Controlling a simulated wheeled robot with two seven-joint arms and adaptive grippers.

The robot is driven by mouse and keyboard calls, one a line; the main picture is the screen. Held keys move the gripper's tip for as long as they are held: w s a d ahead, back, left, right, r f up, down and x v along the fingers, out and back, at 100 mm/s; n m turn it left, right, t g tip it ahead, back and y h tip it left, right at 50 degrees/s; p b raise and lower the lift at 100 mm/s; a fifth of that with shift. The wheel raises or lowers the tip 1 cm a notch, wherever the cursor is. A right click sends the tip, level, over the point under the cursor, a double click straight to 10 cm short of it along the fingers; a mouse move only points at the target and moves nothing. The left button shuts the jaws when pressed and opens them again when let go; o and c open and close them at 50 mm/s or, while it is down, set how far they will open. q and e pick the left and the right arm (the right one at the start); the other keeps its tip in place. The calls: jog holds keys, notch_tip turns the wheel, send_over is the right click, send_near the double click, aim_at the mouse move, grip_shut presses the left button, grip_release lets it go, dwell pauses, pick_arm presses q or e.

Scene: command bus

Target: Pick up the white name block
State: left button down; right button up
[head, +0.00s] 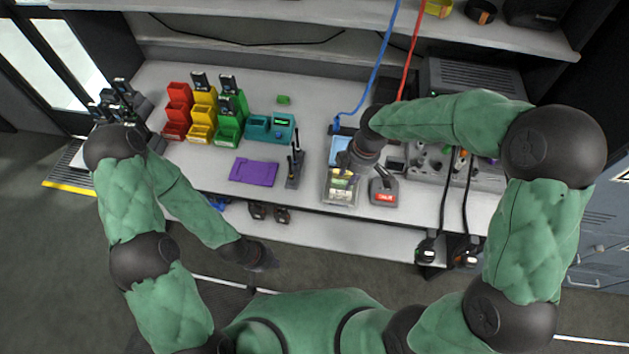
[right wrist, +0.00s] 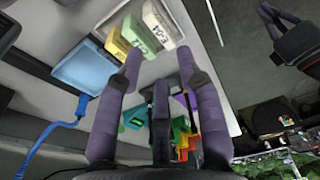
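In the head view the white block (head: 341,196) is near the front of the tray (head: 328,201). My right gripper (head: 345,165) is over the back part of the tray. In the right wrist view its fingers (right wrist: 159,55) are apart with nothing between them, pointing toward the blocks. My left gripper (head: 264,260) hangs low, in front of the table and away from the blocks; its fingers are unclear.
A red-labelled dark device (head: 384,191) stands right of the tray, and a blue tray (head: 342,143) lies behind it. A stand with black sticks (head: 295,170) and a purple tray (head: 254,171) are to the left. Blue and red cables hang behind.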

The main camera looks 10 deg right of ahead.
aim_at(341, 191)
jog(key=shift+w+a+f, duration=0.1)
jog(key=shift+w+a, duration=0.1)
jog(key=f, duration=0.1)
jog(key=f+b, duration=0.1)
jog(key=f, duration=0.3)
jog(key=shift+w+a+f+b, duration=0.1)
jog(key=shift+a+f+b, duration=0.1)
jog(key=shift+a+b, duration=0.15)
jog(key=f, duration=0.1)
jog(key=f+b, duration=0.1)
jog(key=f, duration=0.2)
jog(key=shift+w+a+f+b, duration=0.25)
jog(key=shift+a+f+b, duration=0.05)
jog(key=shift+b, duration=0.1)
grip_shut()
